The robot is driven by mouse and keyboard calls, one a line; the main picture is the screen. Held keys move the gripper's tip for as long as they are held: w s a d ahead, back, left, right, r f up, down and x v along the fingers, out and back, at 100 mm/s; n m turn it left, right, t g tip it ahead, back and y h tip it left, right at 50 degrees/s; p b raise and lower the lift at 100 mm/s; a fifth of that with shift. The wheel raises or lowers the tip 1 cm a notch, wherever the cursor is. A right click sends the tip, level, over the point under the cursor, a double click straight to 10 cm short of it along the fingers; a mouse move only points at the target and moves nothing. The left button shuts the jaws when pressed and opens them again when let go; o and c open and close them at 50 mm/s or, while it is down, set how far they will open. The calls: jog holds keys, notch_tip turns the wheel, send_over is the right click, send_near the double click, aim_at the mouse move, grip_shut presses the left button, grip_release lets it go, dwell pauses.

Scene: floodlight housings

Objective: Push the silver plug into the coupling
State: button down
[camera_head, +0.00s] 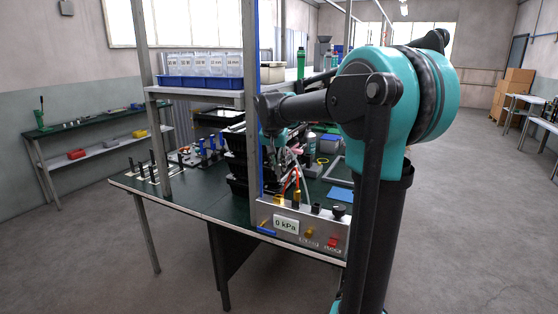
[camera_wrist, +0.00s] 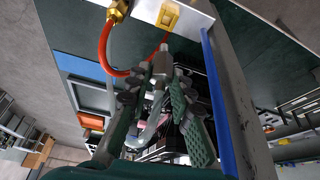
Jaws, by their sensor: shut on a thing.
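My gripper (camera_wrist: 165,82) is shut on the silver plug (camera_wrist: 162,60) in the wrist view. The plug's narrow tip points away from my fingers towards the panel edge at the top of the picture. A grey hose (camera_wrist: 150,132) curves back between my fingers. A yellow square fitting (camera_wrist: 168,15) sits on the panel beyond the tip, with a visible gap between. A brass fitting (camera_wrist: 117,11) with an orange hose stands to its left. I cannot tell for sure which is the coupling. In the head view the plug is too small to make out beside the clutter.
The metal panel (camera_head: 318,236) reading 0 kPa stands at the bench's front edge. A blue-edged upright post (camera_wrist: 222,100) runs close to the right of my fingers. The orange hose (camera_wrist: 104,48) loops close on the left. Dark bins (camera_head: 237,160) stand behind the post.

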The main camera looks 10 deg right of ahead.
aim_at(278, 174)
jog(key=shift+f, duration=2.75)
jog(key=shift+f, duration=1.75)
jog(key=shift+r, duration=0.1)
dwell(0.8)
jog(key=c, duration=1.8)
grip_release()
jog(key=shift+o, duration=0.4)
jog(key=shift+o, duration=0.7)
jog(key=o, duration=0.6)
jog(key=shift+c, duration=0.2)
